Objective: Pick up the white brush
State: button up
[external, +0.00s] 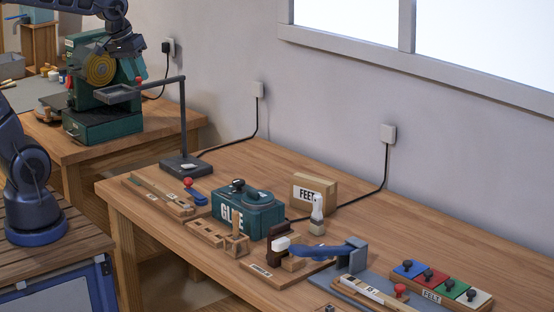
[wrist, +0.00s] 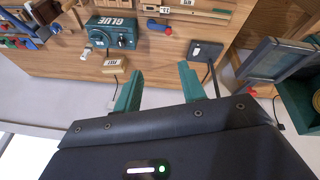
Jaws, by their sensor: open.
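In the external view my wrist is at the top left.
A lamp-like stand (external: 183,120) rises from the bench between my arm's side and the brush. The GLUE box (external: 249,212) is left of the brush; a blue-handled tool (external: 318,252) is in front. Bare wood (external: 400,225) lies to the right.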

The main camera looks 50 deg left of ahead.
jog(key=w+d+f+n, duration=0.25)
jog(key=w+d, duration=0.45)
jog(key=w, duration=0.4)
jog(key=n+g+h, duration=0.4)
jog(key=n, duration=0.7)
send_near(317, 195)
jog(key=f, duration=0.2)
jog(key=shift+n, duration=0.25)
jog(key=shift+d+x, duration=0.2)
jog(key=shift+x, duration=2.5)
jog(key=shift+d+x, duration=0.2)
jog(key=shift+x, duration=2.55)
jog(key=shift+r, duration=0.2)
grip_shut()
